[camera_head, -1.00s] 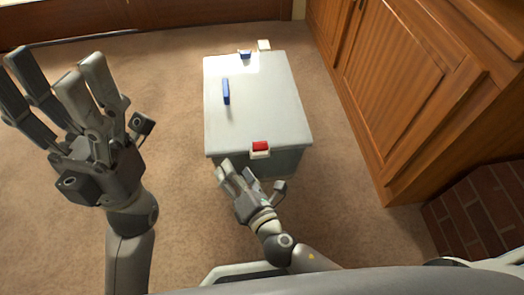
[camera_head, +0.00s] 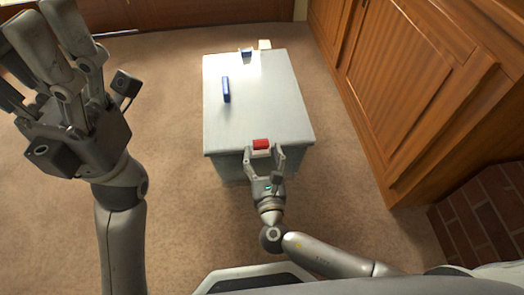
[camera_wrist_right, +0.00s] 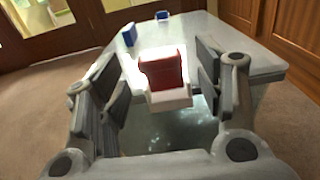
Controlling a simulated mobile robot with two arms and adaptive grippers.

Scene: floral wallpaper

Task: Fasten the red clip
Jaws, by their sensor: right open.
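The red clip (camera_head: 260,144) sits at the near edge of the grey box's lid (camera_head: 265,110). In the right wrist view the red clip (camera_wrist_right: 162,72) stands above a white base (camera_wrist_right: 169,98) on the box's front edge. My right gripper (camera_head: 265,153) is open, with its fingers on either side of the clip; in the right wrist view there is a gap between each finger and the clip. My left gripper (camera_head: 55,65) is raised at the left, well away from the box, with its fingers spread and empty.
A wooden cabinet (camera_head: 405,90) stands to the right. Carpet (camera_head: 165,150) is clear left of the box.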

